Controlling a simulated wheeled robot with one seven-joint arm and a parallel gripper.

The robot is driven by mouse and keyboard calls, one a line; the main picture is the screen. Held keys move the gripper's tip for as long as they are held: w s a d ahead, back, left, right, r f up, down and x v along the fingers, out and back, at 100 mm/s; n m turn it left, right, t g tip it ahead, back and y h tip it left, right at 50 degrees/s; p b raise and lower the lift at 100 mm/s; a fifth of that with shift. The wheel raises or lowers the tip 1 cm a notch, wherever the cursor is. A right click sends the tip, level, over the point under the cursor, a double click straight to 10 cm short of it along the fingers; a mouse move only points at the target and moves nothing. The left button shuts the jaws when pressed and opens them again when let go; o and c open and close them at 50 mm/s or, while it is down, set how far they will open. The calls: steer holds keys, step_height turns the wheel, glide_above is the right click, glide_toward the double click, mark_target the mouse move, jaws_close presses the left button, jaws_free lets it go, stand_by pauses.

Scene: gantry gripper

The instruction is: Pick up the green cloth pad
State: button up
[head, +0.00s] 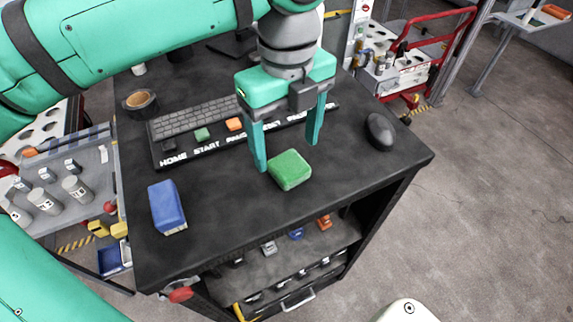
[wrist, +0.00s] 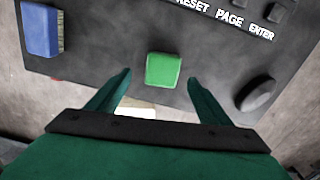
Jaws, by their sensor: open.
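The green cloth pad (head: 290,169) is a small block lying on the dark tabletop (head: 230,215), in front of the keyboard panel. It also shows in the wrist view (wrist: 163,70), centred ahead of the fingertips. My gripper (head: 290,155) is open, its two teal fingers pointing down above the table, with the pad close by in front of them. In the wrist view my gripper (wrist: 158,80) has one finger on each side of the pad's line, apart from it. The space between the fingers is empty.
A blue block (head: 167,207) lies at the table's left. A black mouse (head: 380,130) lies at right. Behind the pad is a keyboard panel (head: 195,115) with green and orange keys, and a round brown-rimmed container (head: 140,102). Bare tabletop surrounds the pad in front.

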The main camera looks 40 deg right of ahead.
mark_target(289, 164)
steer(key=shift+d+f, duration=0.2)
steer(key=shift+f, duration=2.6)
steer(key=c, duration=1.1)
